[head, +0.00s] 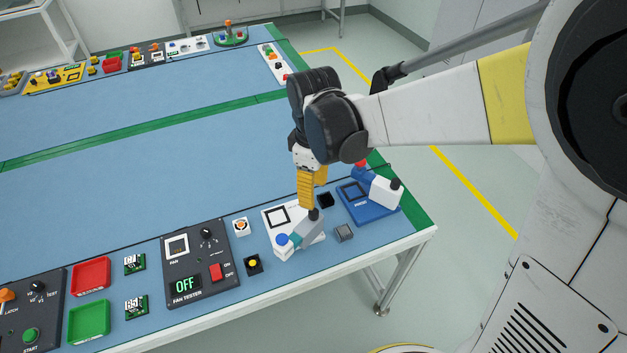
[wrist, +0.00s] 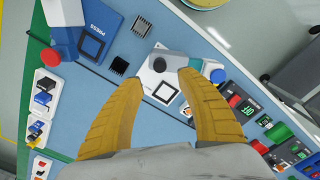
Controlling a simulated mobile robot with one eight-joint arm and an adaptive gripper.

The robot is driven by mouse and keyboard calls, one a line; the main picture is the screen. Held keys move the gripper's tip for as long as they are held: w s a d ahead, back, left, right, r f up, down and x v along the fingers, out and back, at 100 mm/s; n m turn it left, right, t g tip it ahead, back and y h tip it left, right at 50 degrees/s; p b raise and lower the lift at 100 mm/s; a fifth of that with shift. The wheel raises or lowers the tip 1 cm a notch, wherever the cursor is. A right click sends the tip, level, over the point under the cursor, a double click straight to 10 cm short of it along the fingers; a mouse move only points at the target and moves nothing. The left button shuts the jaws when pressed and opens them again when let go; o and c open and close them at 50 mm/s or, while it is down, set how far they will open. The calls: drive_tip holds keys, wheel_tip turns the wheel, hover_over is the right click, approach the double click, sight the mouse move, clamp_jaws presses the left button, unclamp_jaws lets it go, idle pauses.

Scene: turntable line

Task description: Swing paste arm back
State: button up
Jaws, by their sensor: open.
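The paste station is a white plate (head: 270,216) with a black-outlined square, on the near right of the blue table; it also shows in the wrist view (wrist: 146,77). Its grey paste arm (head: 306,229) lies across the plate's near right side, beside the square. It has a black knob at one end and a teal part with a blue knob (head: 282,239) at the other. In the wrist view the arm (wrist: 182,63) is partly behind my right finger. My gripper (head: 312,192) is open, its yellow fingers pointing down over the plate beside the black knob. I cannot tell whether they touch.
A blue press (head: 354,211) with a white block stands close on the right. A dark fan tester (head: 200,262) reading OFF stands left. Small blocks, including a grey heatsink (head: 344,233), lie nearby. The table's middle is clear.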

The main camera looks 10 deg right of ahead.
drive_tip(key=shift+r, duration=1.65)
drive_tip(key=s+d+r+m+t, duration=0.3)
drive_tip(key=s+d+m, duration=0.2)
drive_tip(key=d+m, duration=0.1)
drive_tip(key=s+d+r+m+t, duration=0.3)
drive_tip(key=s+d+m+t, duration=0.1)
drive_tip(key=s+d+m, duration=0.1)
drive_tip(key=shift+s+d+r+m, duration=0.35)
drive_tip(key=shift+d+m, duration=0.35)
drive_tip(key=shift+d, duration=0.55)
